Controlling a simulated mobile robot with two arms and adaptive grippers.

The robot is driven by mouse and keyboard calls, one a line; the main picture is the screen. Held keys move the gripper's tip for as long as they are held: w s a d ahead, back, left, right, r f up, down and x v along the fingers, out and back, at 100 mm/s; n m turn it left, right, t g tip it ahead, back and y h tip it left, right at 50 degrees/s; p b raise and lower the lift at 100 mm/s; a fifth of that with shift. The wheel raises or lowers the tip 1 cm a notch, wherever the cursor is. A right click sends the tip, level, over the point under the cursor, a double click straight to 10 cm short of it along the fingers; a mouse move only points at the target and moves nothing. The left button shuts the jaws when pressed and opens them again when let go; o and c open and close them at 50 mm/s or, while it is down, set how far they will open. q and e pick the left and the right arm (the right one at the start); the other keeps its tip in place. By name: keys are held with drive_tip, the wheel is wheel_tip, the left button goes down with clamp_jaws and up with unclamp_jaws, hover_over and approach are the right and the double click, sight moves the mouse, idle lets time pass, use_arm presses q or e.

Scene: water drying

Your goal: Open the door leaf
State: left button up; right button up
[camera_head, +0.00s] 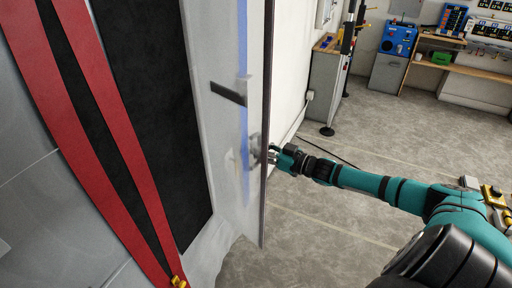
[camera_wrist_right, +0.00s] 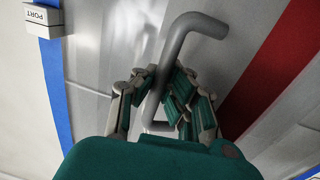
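The door leaf (camera_head: 267,60) stands upright in the head view and shows nearly edge-on, with a thin dark edge. A pale, blurry face with a blue stripe lies to its left. The grey bent door handle (camera_wrist_right: 178,38) shows in the right wrist view, standing off a grey surface. My right gripper (camera_head: 274,156) is at the door's edge at handle height. In the wrist view its fingers (camera_wrist_right: 160,88) lie on both sides of the handle bar and look closed around it. The handle is mostly hidden in the head view. My left gripper is not in view.
A grey wall with red bands (camera_head: 110,110) and a dark panel (camera_head: 150,100) fills the left. A grey cabinet (camera_head: 323,85) stands behind the door. A workbench (camera_head: 465,60) and a blue machine (camera_head: 398,38) are at the back right. The floor (camera_head: 330,225) right of the door is open.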

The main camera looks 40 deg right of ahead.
drive_tip(key=o, duration=0.3)
drive_tip(key=shift+s+d, duration=0.3)
drive_tip(key=shift+s, duration=0.1)
drive_tip(key=shift+o, duration=0.2)
drive_tip(key=shift+w+a+r, duration=0.15)
drive_tip(key=shift+w+a, duration=0.05)
drive_tip(key=v, duration=1.2)
drive_tip(key=shift+d, duration=0.2)
